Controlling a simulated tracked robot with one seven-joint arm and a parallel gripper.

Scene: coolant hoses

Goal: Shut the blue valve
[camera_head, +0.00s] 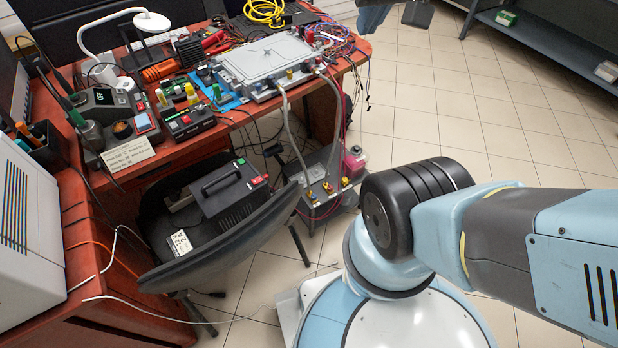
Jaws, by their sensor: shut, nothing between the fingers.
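I cannot make out a blue valve. A grey coolant unit (322,208) stands on the floor beside the red desk, with several small yellow and red fittings (328,188) on its top. A pale hose (288,125) and a reddish hose (338,118) run down towards it from the silver metal housing (268,58) on the desk. A bottle of pink liquid (353,162) is at the unit's back right. My gripper does not clearly show; my arm leaves the picture at the right edge.
A dark chair (205,250) with a black box (232,190) on its seat stands left of the unit. The red desk (190,150) is crowded with tools and cables. A blue piece and a dark piece (418,13) cross the top edge, unclear. Tiled floor (450,110) is open at right.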

